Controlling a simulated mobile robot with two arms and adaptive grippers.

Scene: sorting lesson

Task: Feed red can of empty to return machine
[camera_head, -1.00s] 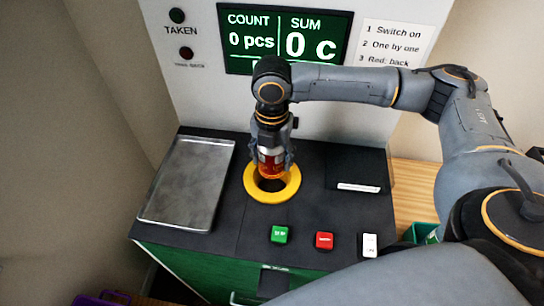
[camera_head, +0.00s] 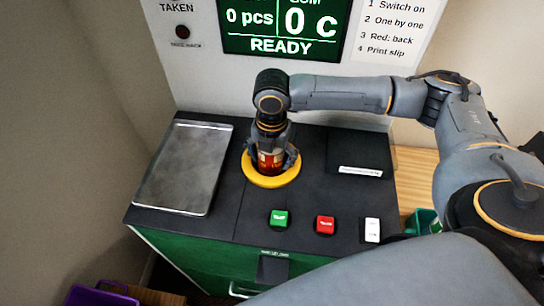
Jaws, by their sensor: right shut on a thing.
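The red can (camera_head: 270,160) is upright in my right gripper (camera_head: 271,158), which is shut on it. The can is at the yellow ring opening (camera_head: 271,181) of the return machine (camera_head: 300,205), with its lower end down in or just at the hole. The fingers hide part of the can. The machine's screen (camera_head: 282,28) shows 0 pcs, 0 c and READY. My left gripper is not in view.
A metal tray (camera_head: 183,168) lies left of the ring. A green button (camera_head: 279,218), a red button (camera_head: 325,225) and a white switch (camera_head: 372,230) are at the front. A slot (camera_head: 361,171) is at right. A purple crate (camera_head: 100,295) stands at lower left.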

